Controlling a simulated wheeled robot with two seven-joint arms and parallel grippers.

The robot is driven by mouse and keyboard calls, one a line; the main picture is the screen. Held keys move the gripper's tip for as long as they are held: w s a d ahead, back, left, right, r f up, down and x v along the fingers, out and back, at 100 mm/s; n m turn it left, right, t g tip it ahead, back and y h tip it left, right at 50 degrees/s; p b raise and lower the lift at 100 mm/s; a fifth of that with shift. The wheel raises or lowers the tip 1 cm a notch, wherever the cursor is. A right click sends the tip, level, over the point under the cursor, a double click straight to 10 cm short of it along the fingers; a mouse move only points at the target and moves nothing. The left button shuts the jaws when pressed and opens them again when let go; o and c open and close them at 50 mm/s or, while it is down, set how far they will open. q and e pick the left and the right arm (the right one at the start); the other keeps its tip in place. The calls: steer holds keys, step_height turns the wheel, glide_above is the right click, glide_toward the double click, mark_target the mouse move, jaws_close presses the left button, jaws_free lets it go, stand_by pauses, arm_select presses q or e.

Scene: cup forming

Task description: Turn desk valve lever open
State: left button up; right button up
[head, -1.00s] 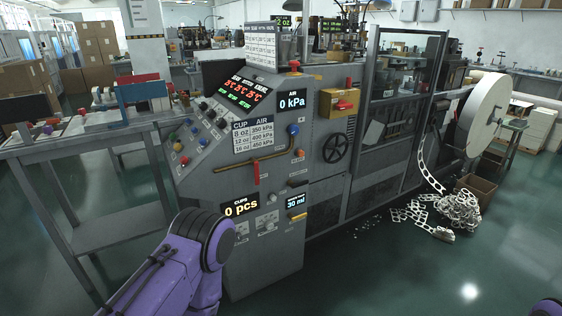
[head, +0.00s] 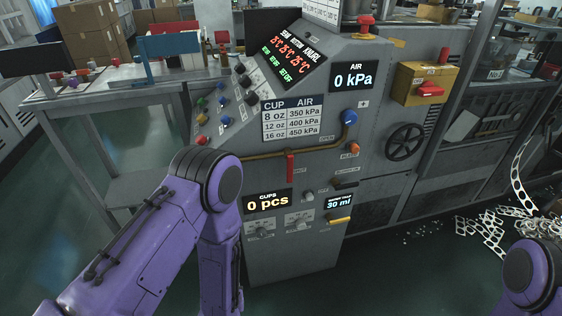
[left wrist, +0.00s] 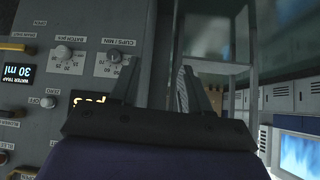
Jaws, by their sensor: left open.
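The red valve lever (head: 290,166) hangs straight down under the brass pipe (head: 270,155) on the grey machine's sloped front panel. A label reading OPEN sits above and to its right. My left arm stands left of the lever, with its forearm pointing down; its gripper does not show in the head view. In the left wrist view my left gripper (left wrist: 158,78) is open and empty, beside the lower panel with the cup counter display (left wrist: 88,100). The lever does not show in that view. My right arm shows at the lower right, its gripper out of view.
A blue knob (head: 349,117) and an orange button (head: 353,148) lie right of the lever. The 30 ml display (head: 339,202) and small knobs are below. A yellow box with a red switch (head: 430,90) is further right. A grey table (head: 130,97) stands left.

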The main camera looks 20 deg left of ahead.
arm_select(q)
steer(key=w+d+r+t+y, duration=0.1)
steer(key=w+d+r+t, duration=0.15)
steer(key=w, duration=0.35)
steer(key=w+d+r+t, duration=0.1)
steer(key=w+d+r, duration=0.15)
steer(key=w, duration=0.25)
steer(key=n+t+y+b, duration=0.1)
steer(key=t+y+b, duration=0.1)
steer(key=t+y, duration=0.25)
glide_toward(290, 168)
steer(key=shift+g, duration=0.3)
steer(key=x, duration=0.9)
steer(key=shift+w+r, duration=0.2)
steer(key=shift+w, duration=0.15)
steer(key=shift+w+a, duration=0.35)
steer(key=shift+w, duration=0.1)
jaws_close()
